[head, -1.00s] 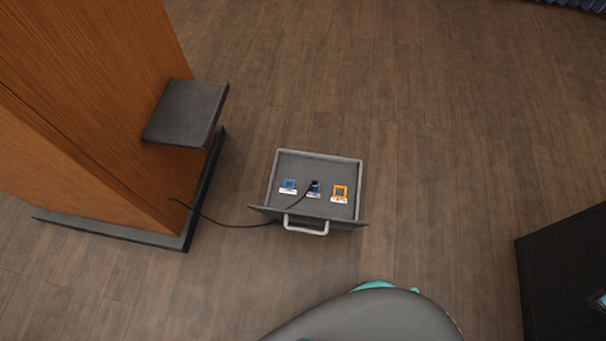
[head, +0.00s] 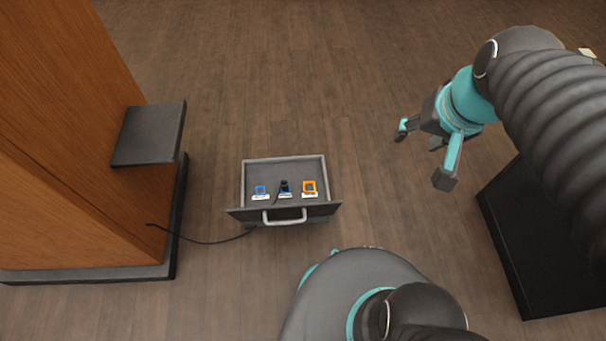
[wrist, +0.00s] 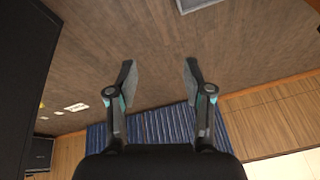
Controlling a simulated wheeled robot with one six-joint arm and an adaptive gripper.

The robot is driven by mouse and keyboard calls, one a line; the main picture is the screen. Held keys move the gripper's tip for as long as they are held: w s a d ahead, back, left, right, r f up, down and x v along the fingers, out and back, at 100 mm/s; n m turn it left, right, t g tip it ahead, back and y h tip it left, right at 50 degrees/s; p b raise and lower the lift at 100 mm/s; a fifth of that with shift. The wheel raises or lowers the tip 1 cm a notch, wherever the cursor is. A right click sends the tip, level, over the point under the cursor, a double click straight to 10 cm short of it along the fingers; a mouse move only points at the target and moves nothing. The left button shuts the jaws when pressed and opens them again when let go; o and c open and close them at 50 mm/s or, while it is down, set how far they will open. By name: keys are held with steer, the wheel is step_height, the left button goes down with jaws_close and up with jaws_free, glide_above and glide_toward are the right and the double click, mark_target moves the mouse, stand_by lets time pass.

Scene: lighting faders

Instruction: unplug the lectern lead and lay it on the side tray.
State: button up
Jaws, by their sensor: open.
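The lead (head: 205,242) is a thin black cable. It leaves the wooden lectern (head: 60,130) low down, crosses the floor and goes up to the open drawer (head: 262,173). Its black plug (head: 285,186) stands at the middle of three framed sockets, between a blue one (head: 261,191) and an orange one (head: 309,187). The side tray is probably the dark grey shelf (head: 150,135) on the lectern's side; it is bare. My gripper (head: 423,155) is open and empty, in the air right of the drawer. Its spread fingers also show in the wrist view (wrist: 160,75).
The drawer has a pale handle (head: 283,217) on its front panel. A black cabinet (head: 530,250) stands at the right. Wooden floor lies open between drawer and cabinet. A blue pleated surface (wrist: 165,125) shows in the wrist view.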

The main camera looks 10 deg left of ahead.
mark_target(285, 185)
steer(key=w+a+f+m+g+y+b, duration=0.1)
steer(key=w+a+f+m+g+y, duration=0.2)
steer(key=w+a+f, duration=0.5)
steer(key=w+a+f+m+g+y+b, duration=0.1)
steer(key=w+a+f+m+g+y, duration=0.3)
steer(key=w+f, duration=0.65)
steer(key=a+f+m+y+b, duration=0.1)
steer(key=a+f, duration=0.3)
steer(key=f, duration=0.7)
steer(key=a+f+m+b, duration=0.1)
steer(key=a+f+m, duration=0.2)
steer(key=f, duration=0.9)
steer(key=a+f+m+y+b, duration=0.1)
steer(key=a+f+m, duration=0.2)
steer(key=f, duration=0.9)
steer(key=shift+w+a+y+b, duration=0.15)
steer(key=shift+a+y+b, duration=0.15)
steer(key=shift+a, duration=1.55)
steer(key=shift+a+f+b, duration=0.3)
steer(key=shift+a+b, duration=0.1)
steer(key=shift+a, duration=0.25)
